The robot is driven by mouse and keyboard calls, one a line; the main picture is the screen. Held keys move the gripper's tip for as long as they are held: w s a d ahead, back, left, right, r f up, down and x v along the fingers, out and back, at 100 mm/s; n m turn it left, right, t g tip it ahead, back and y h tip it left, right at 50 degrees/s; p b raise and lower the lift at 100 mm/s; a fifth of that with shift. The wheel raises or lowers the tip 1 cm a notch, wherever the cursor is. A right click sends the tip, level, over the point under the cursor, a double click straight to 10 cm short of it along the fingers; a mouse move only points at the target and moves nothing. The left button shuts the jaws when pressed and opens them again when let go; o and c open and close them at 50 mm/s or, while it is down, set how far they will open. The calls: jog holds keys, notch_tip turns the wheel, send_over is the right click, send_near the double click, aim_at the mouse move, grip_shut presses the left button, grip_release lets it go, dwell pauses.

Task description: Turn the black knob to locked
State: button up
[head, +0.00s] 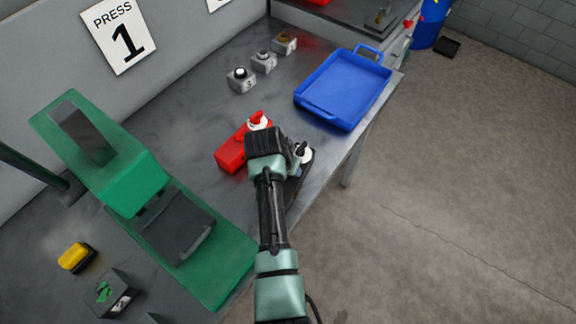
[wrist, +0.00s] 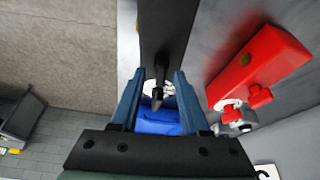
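The black knob (head: 300,149) stands on a white dial (head: 305,157) at one end of a dark box (head: 293,190), near the table's front edge. My arm hides part of this box in the head view. In the wrist view the black knob (wrist: 158,88) lies between the two blue fingers of my gripper (wrist: 157,78), with a gap on each side. My gripper is open, and no contact with the knob shows. The dial's markings are too small to read, so I cannot tell the knob's setting.
A red box (head: 230,154) with a red knob (head: 257,118) stands close beside, to the left. A blue tray (head: 343,90) is farther back. Several small grey button boxes (head: 241,80) line the wall side. A green press (head: 120,180) stands at left.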

jog(key=b+v, duration=0.1)
jog(key=v, duration=1.2)
jog(key=shift+b, duration=0.4)
jog(key=w+r+n+t+y+b, duration=0.15)
jog(key=r+t, duration=0.25)
jog(key=r, duration=0.6)
jog(key=w+r+n+t, duration=0.1)
jog(key=w+r+t, duration=0.3)
jog(key=r, duration=0.6)
jog(key=w+r+n+t, duration=0.1)
jog(key=r+t, duration=0.4)
jog(key=r, duration=0.4)
jog(key=s+d+r+n+t, duration=0.1)
jog(key=s+r+t, duration=0.4)
jog(key=s+r, duration=0.3)
jog(key=s+d+r+t+b, duration=0.1)
jog(key=s+r+t, duration=0.4)
jog(key=r, duration=1)
jog(key=s, duration=0.3)
jog(key=shift+d+n, duration=0.25)
jog(key=shift+n, duration=0.1)
